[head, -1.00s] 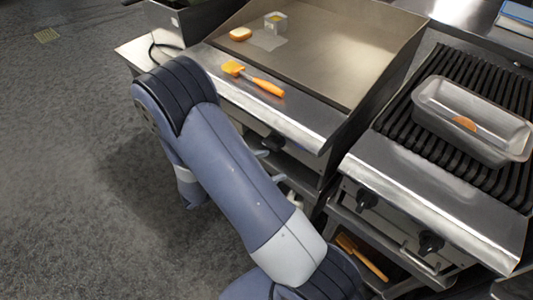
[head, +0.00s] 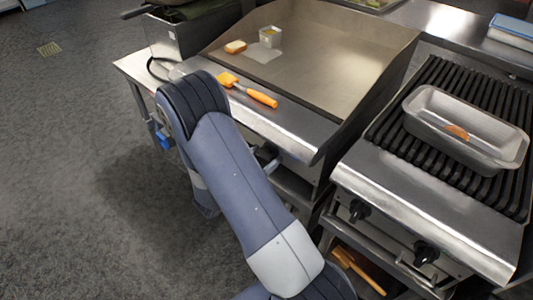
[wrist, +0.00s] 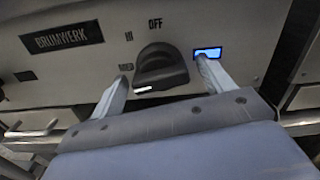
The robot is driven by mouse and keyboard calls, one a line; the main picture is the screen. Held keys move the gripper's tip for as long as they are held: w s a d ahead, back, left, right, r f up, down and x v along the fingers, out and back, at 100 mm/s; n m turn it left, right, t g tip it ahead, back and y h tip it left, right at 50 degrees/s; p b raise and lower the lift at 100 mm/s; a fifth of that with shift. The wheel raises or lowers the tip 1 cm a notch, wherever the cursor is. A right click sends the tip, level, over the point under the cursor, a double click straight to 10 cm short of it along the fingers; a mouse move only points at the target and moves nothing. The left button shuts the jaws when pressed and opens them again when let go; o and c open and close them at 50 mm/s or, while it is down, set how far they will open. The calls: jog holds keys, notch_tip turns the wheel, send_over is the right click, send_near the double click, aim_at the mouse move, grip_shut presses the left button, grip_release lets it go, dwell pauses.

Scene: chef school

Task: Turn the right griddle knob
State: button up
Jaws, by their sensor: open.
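The griddle (head: 330,62) stands in the upper middle of the head view, its front panel partly hidden by my arm. In the wrist view, a dark knob (wrist: 158,66) on that panel sits below the OFF mark, with MED to its left. A short white mark shows at the knob's lower left edge. My gripper (wrist: 162,69) is open, one finger on each side of the knob. The right finger overlaps a small blue-lit display (wrist: 208,52). I cannot tell whether either finger touches the knob. The fingers are not clearly seen in the head view.
To the right, a grill (head: 380,132) holds a metal pan (head: 490,148) and has black knobs (head: 426,252). Open floor lies left.

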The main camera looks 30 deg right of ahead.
jog(key=shift+x, duration=0.85)
jog(key=c, duration=1)
